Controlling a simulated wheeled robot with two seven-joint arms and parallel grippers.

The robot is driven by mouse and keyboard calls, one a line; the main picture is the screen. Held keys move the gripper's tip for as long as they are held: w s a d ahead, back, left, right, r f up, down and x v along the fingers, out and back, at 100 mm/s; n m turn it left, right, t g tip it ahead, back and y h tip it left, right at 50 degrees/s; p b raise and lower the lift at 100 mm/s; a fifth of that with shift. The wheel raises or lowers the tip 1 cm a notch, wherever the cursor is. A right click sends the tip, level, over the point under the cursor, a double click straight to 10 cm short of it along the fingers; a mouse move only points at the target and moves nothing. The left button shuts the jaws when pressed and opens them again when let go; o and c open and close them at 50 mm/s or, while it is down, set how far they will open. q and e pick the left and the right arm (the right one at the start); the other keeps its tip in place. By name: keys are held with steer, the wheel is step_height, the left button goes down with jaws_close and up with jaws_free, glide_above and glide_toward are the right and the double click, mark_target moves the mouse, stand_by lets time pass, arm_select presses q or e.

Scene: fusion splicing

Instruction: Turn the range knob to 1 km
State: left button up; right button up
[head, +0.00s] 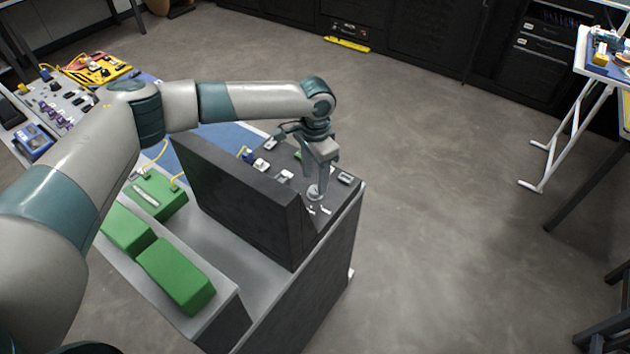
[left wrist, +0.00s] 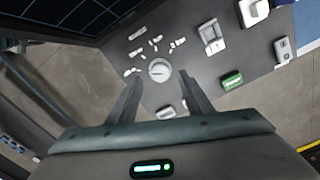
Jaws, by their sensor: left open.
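The range knob (left wrist: 159,70) is a round light-grey dial on the dark instrument panel (left wrist: 200,60), with several small white labels in an arc beside it. In the left wrist view, my left gripper (left wrist: 160,85) is open, with one finger on each side of the knob in the picture. I cannot tell whether the fingers touch it. In the head view, my left gripper (head: 316,190) points down over the panel, and the knob is mostly hidden there. The label text is too small to read. My right gripper is not in view.
The instrument's upright dark lid (head: 235,195) stands left of the panel. Green boxes (head: 175,275) sit on the grey bench at the front left. A green button (left wrist: 232,80) and connectors lie near the knob. Floor (head: 450,200) to the right is clear.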

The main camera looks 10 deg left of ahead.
mark_target(315, 189)
arm_select(q)
steer(key=shift+f+p, duration=0.35)
steer(key=shift+f, duration=1.45)
steer(key=c, duration=1.1)
steer(key=shift+o, duration=0.2)
